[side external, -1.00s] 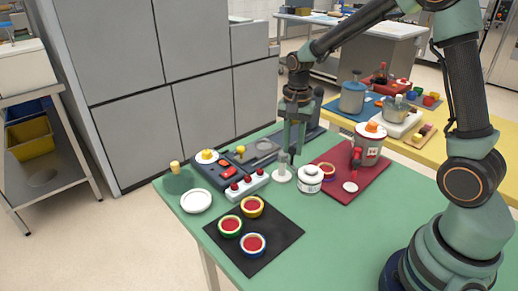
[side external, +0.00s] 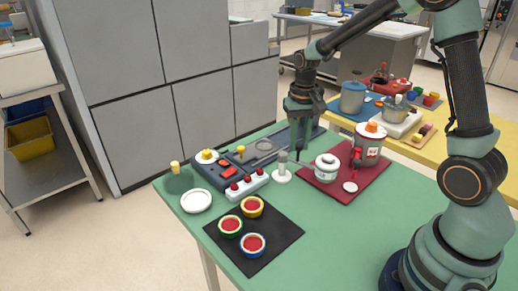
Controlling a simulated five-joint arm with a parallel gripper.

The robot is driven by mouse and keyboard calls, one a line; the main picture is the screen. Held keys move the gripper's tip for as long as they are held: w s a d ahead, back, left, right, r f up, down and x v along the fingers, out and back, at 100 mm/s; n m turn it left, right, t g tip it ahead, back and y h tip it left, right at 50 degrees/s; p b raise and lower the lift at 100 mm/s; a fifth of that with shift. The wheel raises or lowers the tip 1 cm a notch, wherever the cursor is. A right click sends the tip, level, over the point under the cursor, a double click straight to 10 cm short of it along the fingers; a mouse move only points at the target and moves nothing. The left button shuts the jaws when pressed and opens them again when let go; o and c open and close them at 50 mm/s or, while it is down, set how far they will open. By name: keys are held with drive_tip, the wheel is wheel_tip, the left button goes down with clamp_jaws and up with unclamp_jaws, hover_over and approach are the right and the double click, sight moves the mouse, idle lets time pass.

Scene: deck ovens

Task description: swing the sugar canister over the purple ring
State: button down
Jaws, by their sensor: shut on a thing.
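The sugar canister (side external: 326,170) is small and white with a dark band or label. It stands upright on the near-left part of the dark red mat (side external: 372,186). The purple ring is not visible now; the canister covers the place where it showed. A thin bar (side external: 303,164) runs between the canister and a white-footed post (side external: 282,174) to its left. My gripper (side external: 301,152) points down between post and canister, shut at the bar; the exact contact is too small to make out.
A red-knobbed white block (side external: 248,184) and a dark panel (side external: 225,171) lie left. Three coloured bowls sit on a black mat (side external: 275,245). The green table (side external: 340,235) is clear in front.

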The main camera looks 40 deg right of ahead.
drive_tip(key=shift+w+d+r+n, duration=0.1)
drive_tip(key=shift+w+d+n, duration=0.2)
drive_tip(key=shift+n, duration=0.75)
drive_tip(key=shift+w+d+f+n, duration=0.15)
drive_tip(key=shift+d+n, duration=0.25)
drive_tip(key=shift+n, duration=0.6)
drive_tip(key=shift+w+d+r+n, duration=0.2)
drive_tip(key=shift+d+n, duration=0.15)
drive_tip(key=shift+n, duration=0.7)
drive_tip(key=c, duration=0.7)
unclamp_jaws()
drive_tip(key=shift+o, duration=0.2)
wheel_tip(320, 180, up, 12)
drive_tip(key=s+a+r+t, duration=0.1)
drive_tip(key=s+a+t, duration=0.4)
drive_tip(key=s+a, duration=0.4)
drive_tip(key=s, duration=0.4)
drive_tip(key=shift+s+t, duration=0.3)
